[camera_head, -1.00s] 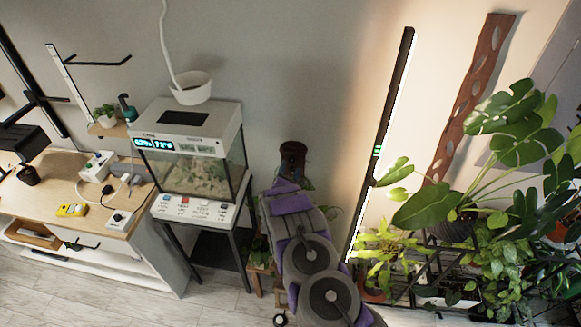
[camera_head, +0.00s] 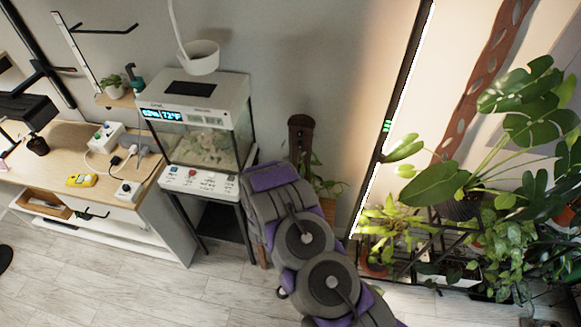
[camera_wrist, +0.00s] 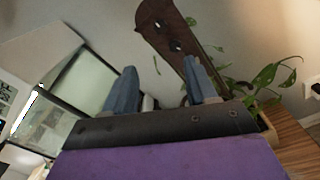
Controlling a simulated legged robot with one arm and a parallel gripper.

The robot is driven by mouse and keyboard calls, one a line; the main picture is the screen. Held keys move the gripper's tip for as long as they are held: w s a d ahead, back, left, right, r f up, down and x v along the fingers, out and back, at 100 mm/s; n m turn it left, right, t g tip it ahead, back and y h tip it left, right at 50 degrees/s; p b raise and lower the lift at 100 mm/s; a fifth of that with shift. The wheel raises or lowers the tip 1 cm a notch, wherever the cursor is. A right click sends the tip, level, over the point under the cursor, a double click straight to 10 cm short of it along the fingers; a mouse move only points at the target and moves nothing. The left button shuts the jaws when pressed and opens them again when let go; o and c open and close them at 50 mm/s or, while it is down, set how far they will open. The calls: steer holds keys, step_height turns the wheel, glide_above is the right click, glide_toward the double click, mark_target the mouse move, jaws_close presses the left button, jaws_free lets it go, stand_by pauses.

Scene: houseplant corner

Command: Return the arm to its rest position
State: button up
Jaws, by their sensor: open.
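My arm, grey and purple, rises from the bottom middle of the head view and leans up to the left in front of the terrarium stand. The gripper end is hidden behind my arm in that view. In the wrist view my gripper (camera_wrist: 160,88) shows two blue-grey fingers standing well apart with nothing between them. Beyond the fingers are a dark brown panel with holes (camera_wrist: 172,35) and a trailing green plant (camera_wrist: 262,78) in a wooden planter.
A glass terrarium (camera_head: 207,145) stands on a control-panel stand left of my arm. A wooden desk (camera_head: 60,150) with a yellow meter (camera_head: 81,180) is further left. A lit vertical lamp (camera_head: 392,120) and several potted plants (camera_head: 465,190) fill the right.

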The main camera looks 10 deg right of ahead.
stand_by(0.6)
steer(key=w+a+r+m+g+y+b, duration=0.1)
steer(key=a+r+m+g+y+b, duration=0.3)
steer(key=m, duration=0.4)
steer(key=s+a+r+m+g+y+b, duration=0.25)
steer(key=s+r+m+g, duration=0.4)
steer(key=s, duration=0.35)
steer(key=s+d+r+m+g+b, duration=0.1)
steer(key=s+d+m, duration=0.3)
steer(key=s, duration=0.9)
steer(key=s+d+r+m+g+b, duration=0.2)
steer(key=s+d+r+m+g, duration=0.2)
steer(key=s, duration=0.9)
steer(key=s+d+r+m+g+b, duration=0.2)
steer(key=s+d+m+g, duration=0.1)
steer(key=s, duration=1.1)
steer(key=shift+d+r+m+h, duration=0.2)
steer(key=shift+d+m+h, duration=0.25)
steer(key=shift+d+m, duration=0.15)
steer(key=shift+g, duration=0.25)
